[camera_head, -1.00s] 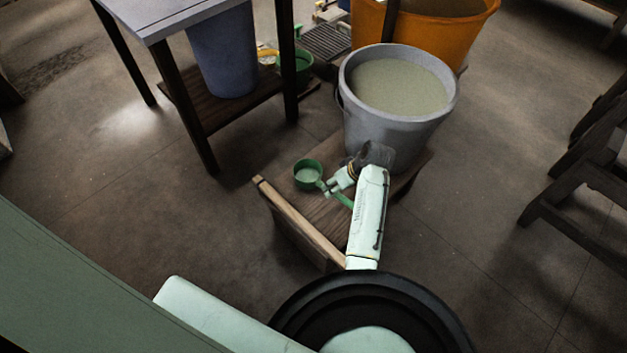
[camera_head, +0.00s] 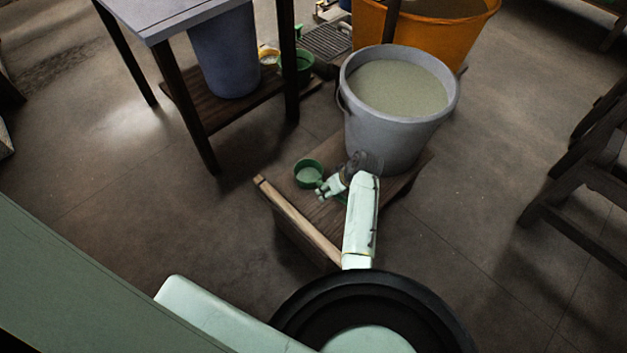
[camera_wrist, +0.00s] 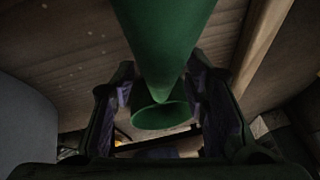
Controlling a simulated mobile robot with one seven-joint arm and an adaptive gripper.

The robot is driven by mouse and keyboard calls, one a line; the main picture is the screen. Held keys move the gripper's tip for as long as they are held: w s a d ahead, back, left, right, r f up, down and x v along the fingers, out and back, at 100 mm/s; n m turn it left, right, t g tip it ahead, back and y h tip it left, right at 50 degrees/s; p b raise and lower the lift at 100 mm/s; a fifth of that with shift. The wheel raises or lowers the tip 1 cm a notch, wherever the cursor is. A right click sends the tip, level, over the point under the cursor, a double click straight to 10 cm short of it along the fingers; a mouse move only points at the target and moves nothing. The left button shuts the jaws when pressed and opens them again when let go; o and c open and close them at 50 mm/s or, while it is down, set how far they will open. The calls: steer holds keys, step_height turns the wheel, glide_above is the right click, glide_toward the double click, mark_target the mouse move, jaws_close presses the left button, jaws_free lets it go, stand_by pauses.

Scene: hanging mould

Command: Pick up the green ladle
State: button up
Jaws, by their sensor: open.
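The green ladle rests on the low wooden stand, and its round cup (camera_head: 308,173) shows in the head view just left of my gripper (camera_head: 325,189). My gripper and wrist hide most of its handle there. In the wrist view the green handle (camera_wrist: 165,35) comes down large from the top centre. The cup (camera_wrist: 162,115) shows beyond its narrow end, framed by my two fingers. My gripper (camera_wrist: 160,90) is open, with a finger on each side of the handle's line and gaps visible. How deep the handle sits between the fingers I cannot tell.
The wooden stand (camera_head: 285,212) has a raised pale edge at its front left. A grey bucket (camera_head: 385,130) of pale liquid stands on it behind my wrist. An orange tub (camera_head: 480,35) is behind, and a table (camera_head: 165,18) stands at the upper left.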

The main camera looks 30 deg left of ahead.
steer(key=shift+f, duration=0.15)
steer(key=shift+c, duration=0.3)
jaws_close()
stand_by(0.3)
